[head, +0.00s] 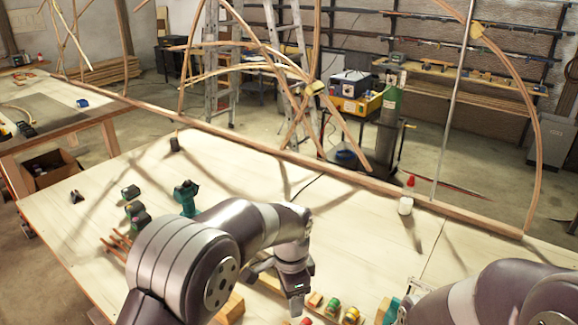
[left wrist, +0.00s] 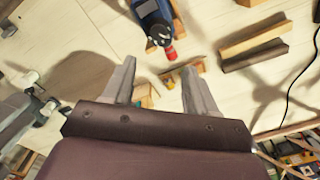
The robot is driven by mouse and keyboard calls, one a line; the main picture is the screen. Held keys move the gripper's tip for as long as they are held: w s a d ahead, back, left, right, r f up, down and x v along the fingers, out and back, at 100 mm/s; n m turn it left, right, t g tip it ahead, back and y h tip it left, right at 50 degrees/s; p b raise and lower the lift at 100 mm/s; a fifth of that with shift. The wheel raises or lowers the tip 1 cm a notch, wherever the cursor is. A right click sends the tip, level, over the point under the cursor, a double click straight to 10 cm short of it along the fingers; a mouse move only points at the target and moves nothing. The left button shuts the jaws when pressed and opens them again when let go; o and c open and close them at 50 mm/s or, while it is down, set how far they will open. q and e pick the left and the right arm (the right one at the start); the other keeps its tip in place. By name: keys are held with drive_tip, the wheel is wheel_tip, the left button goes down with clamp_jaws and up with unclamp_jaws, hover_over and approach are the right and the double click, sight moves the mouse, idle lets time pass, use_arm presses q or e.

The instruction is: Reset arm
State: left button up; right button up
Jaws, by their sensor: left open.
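My left gripper (head: 296,300) hangs over the front middle of the pale workbench (head: 245,165), with its fingers pointing down. In the left wrist view its two grey fingers (left wrist: 158,82) stand apart with nothing held between them. Beyond the fingertips are small wooden pieces (left wrist: 182,72), and a blue tool with a red end (left wrist: 155,22) lies further off. My right arm shows only as links in the lower right corner of the head view; its gripper is out of the picture.
Bent laths on a long wooden beam (head: 290,155) arch along the bench's back. The middle is mostly clear.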

use_arm(q)
drive_tip(key=s+a+f+n+b, duration=0.5)
drive_tip(key=s+a+n, duration=0.2)
drive_tip(key=s+a, duration=0.1)
drive_tip(key=s+a+f+n+t+b, duration=0.1)
drive_tip(key=s+a+f+n+b, duration=0.3)
drive_tip(key=s+a+n, duration=0.3)
drive_tip(key=s+a+f, duration=0.1)
drive_tip(key=a, duration=0.3)
drive_tip(key=shift+s+f+b, duration=0.35)
drive_tip(key=shift+f+b, duration=0.05)
drive_tip(key=shift+s, duration=0.15)
drive_tip(key=shift+d, duration=0.1)
